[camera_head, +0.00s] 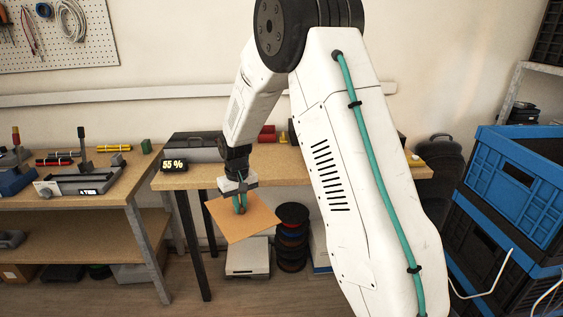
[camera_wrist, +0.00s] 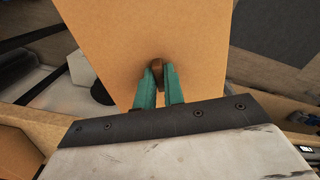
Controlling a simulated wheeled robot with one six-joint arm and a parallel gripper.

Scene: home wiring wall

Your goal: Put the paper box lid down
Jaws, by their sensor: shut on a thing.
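The paper box lid (camera_head: 259,218) is a flat, light-brown sheet, tilted in the head view, in front of the right table's front edge. My gripper (camera_head: 241,208) is above it with green fingers pointing down. In the wrist view the lid (camera_wrist: 150,32) fills the upper middle. My gripper (camera_wrist: 158,80) is shut on a small brown tab on the lid. The lid hangs in the air, apart from the table. The box it belongs to cannot be made out with certainty.
The right table (camera_head: 285,163) carries a dark grey case (camera_head: 192,147) and a display reading 55 % (camera_head: 173,164). A spool stack (camera_head: 292,238) and a white box (camera_head: 248,257) stand beneath it. Blue crates (camera_head: 515,185) are stacked at right. A workbench (camera_head: 80,208) holds tools at left.

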